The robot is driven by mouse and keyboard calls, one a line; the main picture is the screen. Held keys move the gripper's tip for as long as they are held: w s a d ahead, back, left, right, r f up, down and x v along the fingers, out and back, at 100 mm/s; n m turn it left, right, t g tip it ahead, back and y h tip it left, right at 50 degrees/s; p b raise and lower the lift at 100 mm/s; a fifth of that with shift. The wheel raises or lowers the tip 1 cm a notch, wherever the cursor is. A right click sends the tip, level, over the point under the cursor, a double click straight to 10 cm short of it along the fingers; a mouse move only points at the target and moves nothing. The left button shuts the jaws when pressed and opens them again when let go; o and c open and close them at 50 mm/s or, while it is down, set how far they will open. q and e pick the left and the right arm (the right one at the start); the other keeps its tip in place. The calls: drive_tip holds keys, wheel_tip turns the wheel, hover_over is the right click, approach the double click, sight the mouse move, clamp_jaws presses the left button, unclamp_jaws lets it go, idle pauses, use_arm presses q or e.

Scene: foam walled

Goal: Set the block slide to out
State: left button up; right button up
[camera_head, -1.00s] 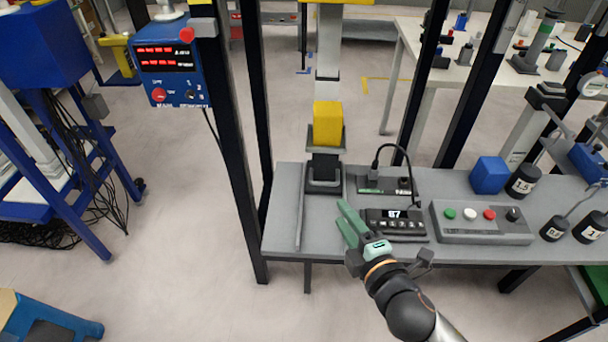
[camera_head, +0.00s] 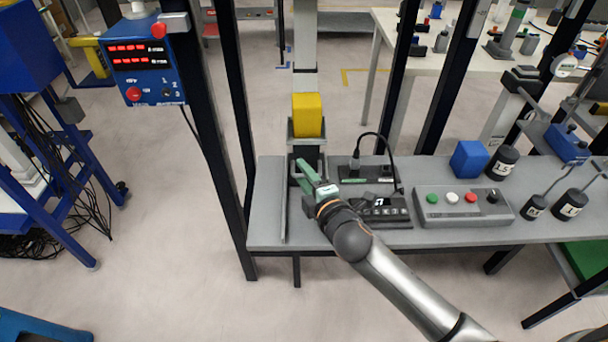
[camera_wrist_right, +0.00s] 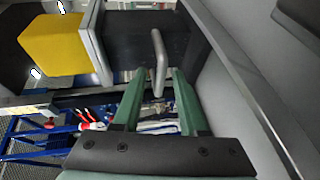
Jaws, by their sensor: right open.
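The yellow block (camera_head: 307,115) sits in a dark slide mount (camera_head: 306,148) on the bench, below a light column. In the right wrist view the yellow block (camera_wrist_right: 52,45) is at upper left, beside a black slide face (camera_wrist_right: 148,32) with a grey bar handle (camera_wrist_right: 158,62). My right gripper (camera_head: 302,168) is at the front of the slide. Its green fingers are open in the right wrist view (camera_wrist_right: 158,88), with the handle's lower end in line with the gap between them. I cannot tell whether they touch it. My left gripper is not in view.
A blue cube (camera_head: 470,159) and black weights stand further right. A black post (camera_head: 205,120) rises at the bench's left.

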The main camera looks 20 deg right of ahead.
drive_tip(key=shift+w, duration=0.1)
clamp_jaws()
idle(0.3)
idle(1.1)
